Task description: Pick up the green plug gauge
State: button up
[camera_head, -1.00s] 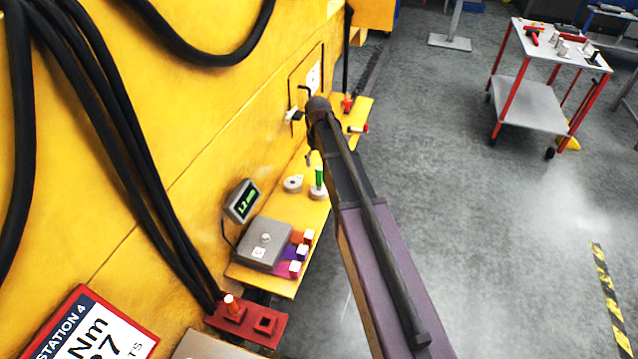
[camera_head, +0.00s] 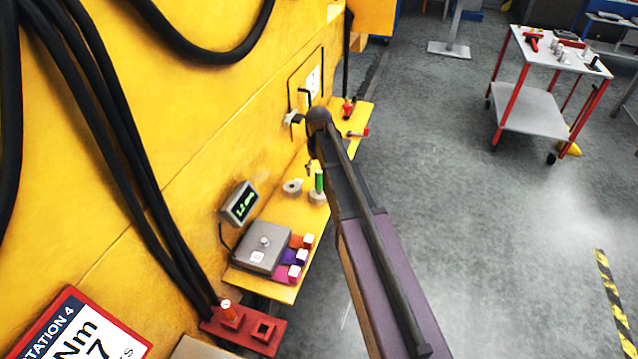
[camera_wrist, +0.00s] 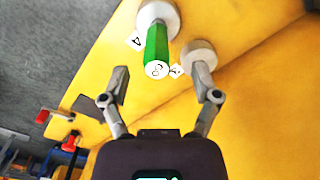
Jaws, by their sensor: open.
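The green plug gauge (camera_head: 319,181) stands upright on the narrow yellow shelf, its lower end in a round grey holder (camera_head: 317,197). In the wrist view the green plug gauge (camera_wrist: 158,48) shows its pale end face, with the holder (camera_wrist: 158,16) behind it. My gripper (camera_wrist: 162,84) is open and empty, its two fingers spread wide. The gauge lies just beyond the fingertips, roughly between their lines, and nothing touches it. In the head view my arm passes over the shelf, and the fingers are mostly hidden behind it.
A grey ring (camera_head: 292,187) sits left of the gauge, near the yellow wall. A grey scale box (camera_head: 263,247), a display (camera_head: 239,204) and coloured blocks (camera_head: 295,257) occupy the shelf's near end. Red-handled items (camera_head: 348,107) lie at its far end. Open floor is on the right.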

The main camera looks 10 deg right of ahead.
aim_at(319, 179)
jog(key=shift+d+f+b, duration=0.15)
jog(key=shift+f+b, duration=2.1)
jog(key=shift+f, duration=0.2)
grip_shut()
